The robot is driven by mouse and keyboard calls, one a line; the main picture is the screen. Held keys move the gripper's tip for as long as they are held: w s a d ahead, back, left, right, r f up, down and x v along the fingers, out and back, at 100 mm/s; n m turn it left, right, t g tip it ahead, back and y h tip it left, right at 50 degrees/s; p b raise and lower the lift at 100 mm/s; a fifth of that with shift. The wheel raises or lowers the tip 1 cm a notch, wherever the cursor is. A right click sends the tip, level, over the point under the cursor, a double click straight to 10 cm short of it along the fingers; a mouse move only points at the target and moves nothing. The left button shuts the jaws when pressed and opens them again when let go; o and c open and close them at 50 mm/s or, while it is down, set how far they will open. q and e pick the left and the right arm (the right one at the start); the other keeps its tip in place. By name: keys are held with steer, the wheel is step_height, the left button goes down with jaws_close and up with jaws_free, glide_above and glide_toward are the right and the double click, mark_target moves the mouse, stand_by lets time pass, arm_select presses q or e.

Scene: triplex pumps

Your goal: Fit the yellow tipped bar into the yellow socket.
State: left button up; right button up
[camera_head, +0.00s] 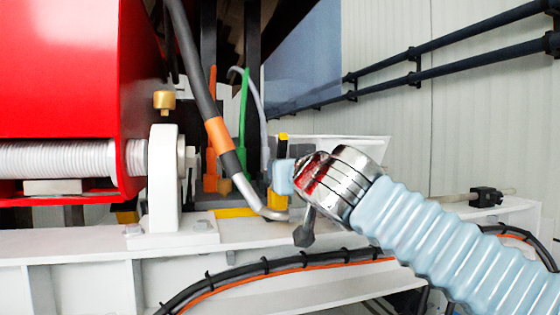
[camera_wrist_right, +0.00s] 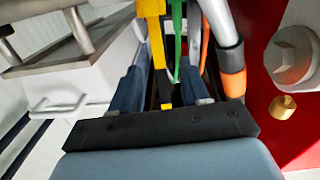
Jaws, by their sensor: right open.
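An upright dark bar (camera_head: 283,151) with a yellow tip (camera_head: 283,136) rises behind my right gripper in the head view. Below it is a yellow socket-like piece (camera_head: 276,198); the gripper hides the join, so I cannot tell whether the bar is seated. In the right wrist view, which looks upside down, the yellow tip (camera_wrist_right: 167,106) and the yellow piece (camera_wrist_right: 154,30) lie in line between the fingers. My right gripper (camera_head: 281,178) has its pale blue fingers at the bar. It is open, with its fingers (camera_wrist_right: 164,88) on either side of the bar.
A grey hose with an orange collar (camera_head: 219,135) bends down just left of the gripper. Orange (camera_head: 211,172) and green (camera_head: 243,125) pieces stand behind it. A white bracket (camera_head: 163,180) and red housing (camera_head: 60,65) lie left. Black cables (camera_head: 265,267) run along the front.

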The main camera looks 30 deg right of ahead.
steer(key=p+x, duration=0.1)
steer(key=x, duration=0.4)
steer(key=shift+w+f+p, duration=0.1)
steer(key=shift+w+p, duration=0.05)
steer(key=shift+p, duration=0.25)
steer(key=shift+w+d, duration=0.15)
steer(key=shift+w, duration=0.05)
jaws_close()
